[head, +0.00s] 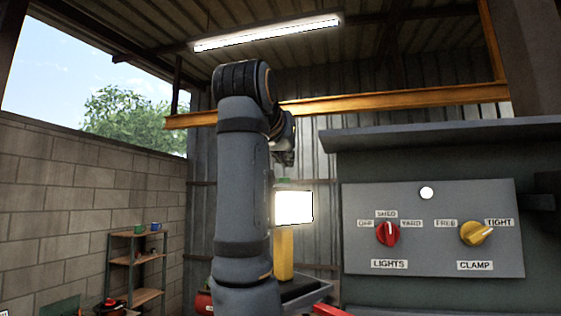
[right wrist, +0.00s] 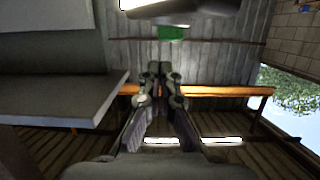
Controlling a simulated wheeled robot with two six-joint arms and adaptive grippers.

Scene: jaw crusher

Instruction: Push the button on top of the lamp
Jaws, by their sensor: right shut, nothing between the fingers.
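The lamp (head: 294,207) glows white on a yellow post (head: 284,254) in the head view, partly hidden by my right arm. A green button (head: 284,180) shows on its top. My right gripper (head: 286,160) points down just above the button, shut and empty. The right wrist view is upside down: the lamp (right wrist: 185,8) is at the top edge with the green button (right wrist: 171,33) below it. The shut fingertips (right wrist: 160,68) show a little below and left of the button in that picture, with a visible gap. My left gripper is out of view.
A grey panel (head: 435,255) at the right carries a red lights knob (head: 388,234) and a yellow clamp knob (head: 476,233). An orange beam (head: 400,100) runs behind. A shelf (head: 137,262) stands at the left by the block wall.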

